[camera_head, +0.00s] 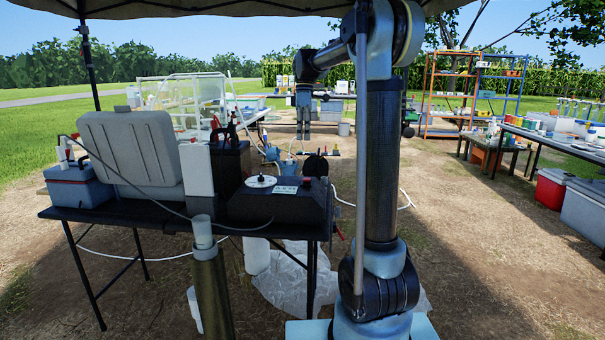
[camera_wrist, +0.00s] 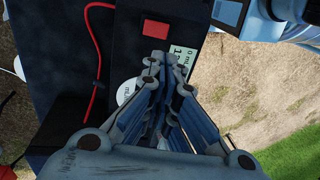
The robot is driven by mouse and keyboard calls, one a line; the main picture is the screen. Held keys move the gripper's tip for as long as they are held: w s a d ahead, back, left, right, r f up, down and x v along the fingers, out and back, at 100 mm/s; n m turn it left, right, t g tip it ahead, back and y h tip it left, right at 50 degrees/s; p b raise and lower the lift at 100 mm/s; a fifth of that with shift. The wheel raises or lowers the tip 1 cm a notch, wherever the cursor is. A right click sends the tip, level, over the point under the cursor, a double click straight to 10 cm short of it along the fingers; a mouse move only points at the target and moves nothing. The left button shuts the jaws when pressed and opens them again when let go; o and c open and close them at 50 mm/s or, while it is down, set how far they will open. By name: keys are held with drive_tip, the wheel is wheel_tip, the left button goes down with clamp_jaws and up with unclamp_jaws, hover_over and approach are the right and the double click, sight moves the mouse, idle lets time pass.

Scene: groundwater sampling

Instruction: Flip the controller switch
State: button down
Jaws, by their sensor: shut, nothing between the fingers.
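The controller (camera_head: 285,207) is a dark box at the right end of the black folding table. Its top has a white round dial (camera_head: 260,181), a pale label (camera_head: 285,190) and a small red switch (camera_head: 308,180). In the wrist view the switch is a red rectangle (camera_wrist: 156,28), just beyond my fingertips, with the label (camera_wrist: 182,62) and part of the dial (camera_wrist: 124,92) nearer. My gripper (camera_head: 303,136) hangs pointing down above the controller. Its fingers (camera_wrist: 154,60) are shut and empty. Whether the tips touch the controller cannot be told. The fingers hide part of its top.
A grey case (camera_head: 130,150), a white bottle (camera_head: 196,168) and a dark battery-like box (camera_head: 230,165) stand left of the controller. A red cable (camera_wrist: 97,50) runs beside it. A cooler (camera_head: 75,185) sits at the table's left end. Open ground lies to the right.

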sight(307, 180)
drive_tip(key=shift+f, duration=0.15)
drive_tip(key=s+f, duration=0.1)
drive_tip(key=f, duration=0.8)
drive_tip(key=s+f, duration=0.1)
drive_tip(key=f, duration=0.3)
drive_tip(key=shift+s+a+f, duration=0.2)
drive_tip(key=shift+s+f, duration=0.05)
drive_tip(key=shift+s, duration=0.05)
